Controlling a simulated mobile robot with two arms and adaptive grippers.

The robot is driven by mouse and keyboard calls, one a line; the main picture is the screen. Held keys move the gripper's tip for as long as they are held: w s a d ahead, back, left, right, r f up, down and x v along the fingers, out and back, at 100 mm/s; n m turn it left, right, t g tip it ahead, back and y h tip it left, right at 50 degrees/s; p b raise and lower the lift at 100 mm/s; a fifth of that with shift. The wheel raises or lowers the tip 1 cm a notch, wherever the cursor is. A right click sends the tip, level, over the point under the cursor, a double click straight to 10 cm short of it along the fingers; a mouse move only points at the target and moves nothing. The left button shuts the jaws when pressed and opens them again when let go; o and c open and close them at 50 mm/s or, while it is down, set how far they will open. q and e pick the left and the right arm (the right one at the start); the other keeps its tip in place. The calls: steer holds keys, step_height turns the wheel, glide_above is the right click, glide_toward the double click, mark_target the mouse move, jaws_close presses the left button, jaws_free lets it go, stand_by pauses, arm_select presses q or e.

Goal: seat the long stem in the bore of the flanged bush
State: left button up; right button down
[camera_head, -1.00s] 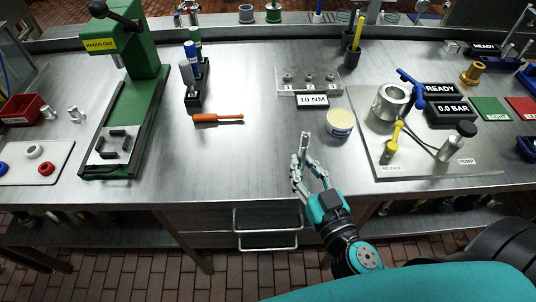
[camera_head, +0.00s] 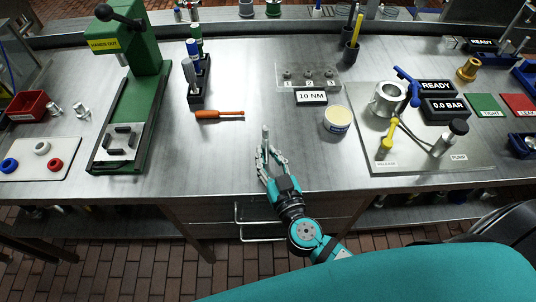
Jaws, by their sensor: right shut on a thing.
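My right gripper (camera_head: 268,152) is shut on a slim silver stem (camera_head: 265,134), which points away from me, over the front part of the bench. The stem's lower part is hidden between the fingers. A brass-coloured flanged piece (camera_head: 467,70), which looks like the flanged bush, stands on the bench at the far right, well apart from the stem. Its bore is too small to make out. My left gripper is not in view.
A green press (camera_head: 130,90) and a parts mat (camera_head: 30,172) with coloured rings are at left. An orange screwdriver (camera_head: 220,115) lies behind my gripper. A cream tub (camera_head: 337,119) and a test plate (camera_head: 430,165) with fittings are at right. The bench between press and tub is mostly clear.

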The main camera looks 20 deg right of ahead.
steer(key=shift+f, duration=0.1)
steer(key=c, duration=1.3)
jaws_free()
